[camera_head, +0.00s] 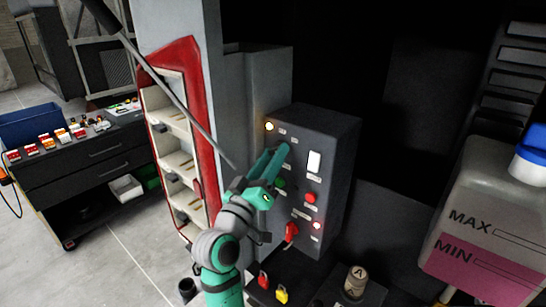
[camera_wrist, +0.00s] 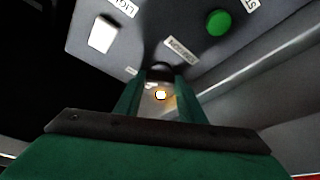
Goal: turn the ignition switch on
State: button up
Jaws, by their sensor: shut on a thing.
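The grey control box (camera_head: 335,135) stands right of centre in the head view. My green gripper (camera_head: 283,148) reaches its upper left front face. In the wrist view my gripper (camera_wrist: 160,80) is shut on a small dark knob, the ignition switch (camera_wrist: 160,69), with a finger on each side. A small upside-down label (camera_wrist: 181,49) sits beside the knob. My fingers hide the switch in the head view, and its turned angle is not clear. A lamp (camera_head: 269,126) at the box's upper left glows yellow; it also shows between my fingers in the wrist view (camera_wrist: 160,95).
The box also carries a white rocker switch (camera_head: 314,162), a green button (camera_head: 280,183), a red button (camera_head: 310,197), a lit red lamp (camera_head: 317,225) and a red rotary handle (camera_head: 291,231). A fluid tank (camera_head: 480,220) stands right. A red-edged shelf (camera_head: 190,130) stands left.

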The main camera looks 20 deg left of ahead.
jog(key=shift+m, duration=0.4)
jog(key=o, duration=1)
jog(key=shift+w+d, duration=0.1)
jog(key=shift+w, duration=0.05)
jog(key=shift+o, duration=0.2)
jog(key=v, duration=1.1)
jog(key=shift+w+f, duration=0.15)
